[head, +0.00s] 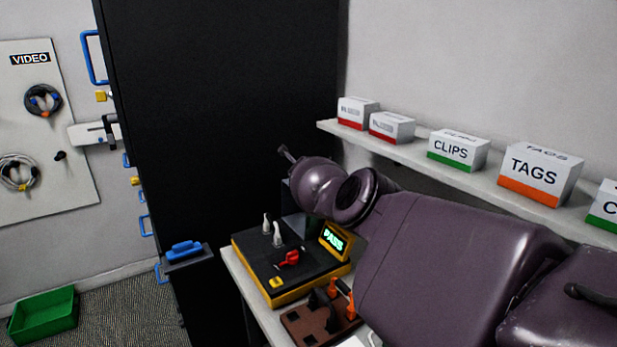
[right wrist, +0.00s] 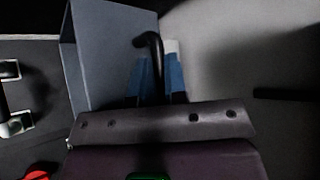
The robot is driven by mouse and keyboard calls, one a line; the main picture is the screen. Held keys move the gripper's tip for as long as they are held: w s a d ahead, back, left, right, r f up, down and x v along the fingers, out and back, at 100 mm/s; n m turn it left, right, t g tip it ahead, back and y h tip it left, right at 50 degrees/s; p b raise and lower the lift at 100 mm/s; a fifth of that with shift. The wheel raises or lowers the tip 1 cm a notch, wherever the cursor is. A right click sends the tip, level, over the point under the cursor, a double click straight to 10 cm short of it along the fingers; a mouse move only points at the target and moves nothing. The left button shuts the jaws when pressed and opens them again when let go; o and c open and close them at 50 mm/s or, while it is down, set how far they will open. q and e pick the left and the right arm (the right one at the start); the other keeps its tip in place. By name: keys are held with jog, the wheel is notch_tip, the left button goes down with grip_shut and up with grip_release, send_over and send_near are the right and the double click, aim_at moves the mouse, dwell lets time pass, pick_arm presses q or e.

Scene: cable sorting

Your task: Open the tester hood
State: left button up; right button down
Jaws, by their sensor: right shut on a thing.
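The cable tester (head: 262,262) is a black-topped yellow box on the bench, with a lit PASS display (head: 333,239). Its top shows uncovered, with pale plugs and a red clip on it. A grey-blue panel, apparently the hood (head: 296,224), shows at the tester's back edge, partly hidden behind my right arm. The hood panel (right wrist: 98,52) also fills the left of the right wrist view. There my right gripper (right wrist: 157,78) has its blue fingers shut around a black hooked handle (right wrist: 150,40). In the head view my arm hides these fingers. My left gripper is not in view.
A brown block with orange and black tools (head: 322,318) sits in front of the tester. A tall black cabinet (head: 225,110) stands behind left. A shelf (head: 400,152) with labelled boxes runs along the right wall. A green bin (head: 42,318) is on the floor.

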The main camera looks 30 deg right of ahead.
jog(key=shift+r, duration=0.35)
jog(key=c, duration=1.2)
grip_release()
jog(key=shift+o, duration=0.2)
jog(key=shift+f, duration=0.15)
jog(key=shift+a, duration=0.1)
